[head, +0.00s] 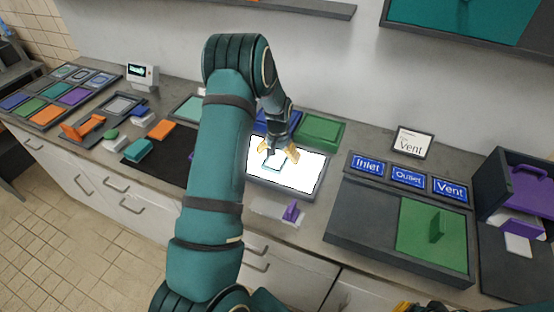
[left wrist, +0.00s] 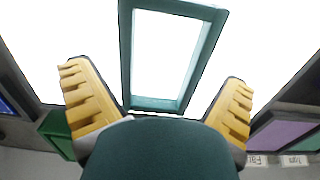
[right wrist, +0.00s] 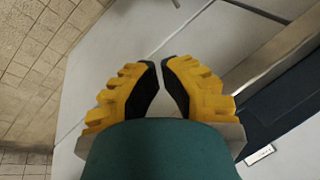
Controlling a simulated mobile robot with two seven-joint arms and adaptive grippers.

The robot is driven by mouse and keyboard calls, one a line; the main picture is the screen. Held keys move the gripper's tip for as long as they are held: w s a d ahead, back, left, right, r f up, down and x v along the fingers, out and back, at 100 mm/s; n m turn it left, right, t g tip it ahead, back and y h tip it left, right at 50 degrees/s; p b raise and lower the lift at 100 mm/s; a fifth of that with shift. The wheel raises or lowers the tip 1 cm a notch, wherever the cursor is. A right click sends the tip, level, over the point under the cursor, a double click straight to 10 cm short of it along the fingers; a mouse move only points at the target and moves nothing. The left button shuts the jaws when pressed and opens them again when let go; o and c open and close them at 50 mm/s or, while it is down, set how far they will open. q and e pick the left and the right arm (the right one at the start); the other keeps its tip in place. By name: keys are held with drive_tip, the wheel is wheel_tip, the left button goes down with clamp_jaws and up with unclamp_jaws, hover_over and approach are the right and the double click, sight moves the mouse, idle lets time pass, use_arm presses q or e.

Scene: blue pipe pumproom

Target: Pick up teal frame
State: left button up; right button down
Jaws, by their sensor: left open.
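The teal frame (head: 274,162) is a small rectangular ring lying on the bright white light panel (head: 305,171) in the head view. In the left wrist view the teal frame (left wrist: 126,60) is large, with white showing through its opening. My left gripper (head: 279,152) is over the panel at the frame; its yellow fingers (left wrist: 160,100) are spread, one on each side of the frame's near end, with gaps between them and it. My right gripper (right wrist: 162,75) has its fingertips close together with a narrow gap, low in front of the cabinets, away from the frame.
A green tray (head: 320,131) stands behind the panel, and a purple piece (head: 291,211) stands in front. The board with the Inlet, Outlet and Vent labels (head: 408,177) is to the right. Coloured pieces and a black mat (head: 160,170) lie to the left.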

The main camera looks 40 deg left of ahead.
use_arm(q)
drive_tip(key=c, duration=1.2)
